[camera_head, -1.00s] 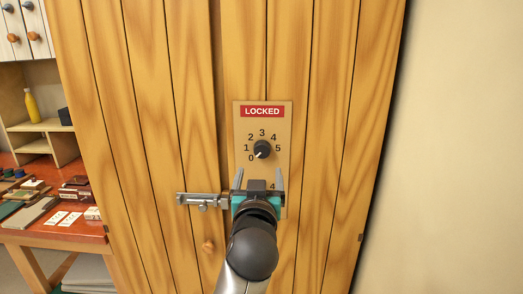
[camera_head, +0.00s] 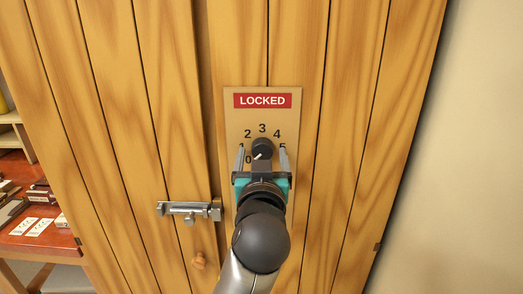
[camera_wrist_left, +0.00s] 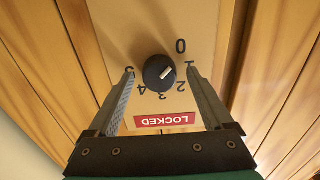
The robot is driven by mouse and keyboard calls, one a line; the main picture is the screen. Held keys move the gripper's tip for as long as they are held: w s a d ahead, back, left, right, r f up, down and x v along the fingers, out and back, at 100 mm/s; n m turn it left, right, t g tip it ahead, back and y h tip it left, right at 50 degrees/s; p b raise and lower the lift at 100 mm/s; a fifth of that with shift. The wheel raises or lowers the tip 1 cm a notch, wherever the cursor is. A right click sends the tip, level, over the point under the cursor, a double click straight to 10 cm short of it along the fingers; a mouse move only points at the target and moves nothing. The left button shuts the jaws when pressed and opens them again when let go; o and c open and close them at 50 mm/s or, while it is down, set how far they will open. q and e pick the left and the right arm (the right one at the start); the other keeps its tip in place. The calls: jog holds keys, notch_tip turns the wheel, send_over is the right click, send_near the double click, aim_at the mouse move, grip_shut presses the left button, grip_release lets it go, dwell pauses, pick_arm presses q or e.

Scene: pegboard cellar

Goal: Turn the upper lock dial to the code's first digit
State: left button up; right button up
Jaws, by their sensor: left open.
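The upper lock dial (camera_head: 262,148) is a round black knob on a tan plate (camera_head: 235,112) under a red LOCKED sign (camera_head: 262,100). Digits ring it, and its white mark points to the lower left, toward 0. In the left wrist view the dial (camera_wrist_left: 159,73) sits between my fingertips, with a gap on both sides. My left gripper (camera_head: 262,151) is open, its fingers on either side of the dial. It hides the lower part of the plate and partly covers the 1 and 5. My right gripper is not in view.
The plate is on a wooden plank door (camera_head: 128,110). A red-topped table (camera_head: 50,243) with white cards (camera_head: 38,227) stands at far left. A bare wall (camera_head: 480,150) is right.

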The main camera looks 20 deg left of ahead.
pick_arm(q)
jog(key=shift+w, duration=0.1)
jog(key=shift+c, duration=0.4)
grip_shut()
jog(key=shift+r+m+p, duration=0.2)
jog(key=shift+m+p, duration=0.7)
jog(key=shift+p, duration=0.2)
jog(key=m+p, duration=0.5)
jog(key=m, duration=0.1)
jog(key=shift+p, duration=0.35)
jog(key=m+p, duration=0.4)
jog(key=m, duration=0.1)
jog(key=shift+m, duration=0.4)
jog(key=shift+m+p, duration=1.2)
jog(key=shift+m, duration=0.9)
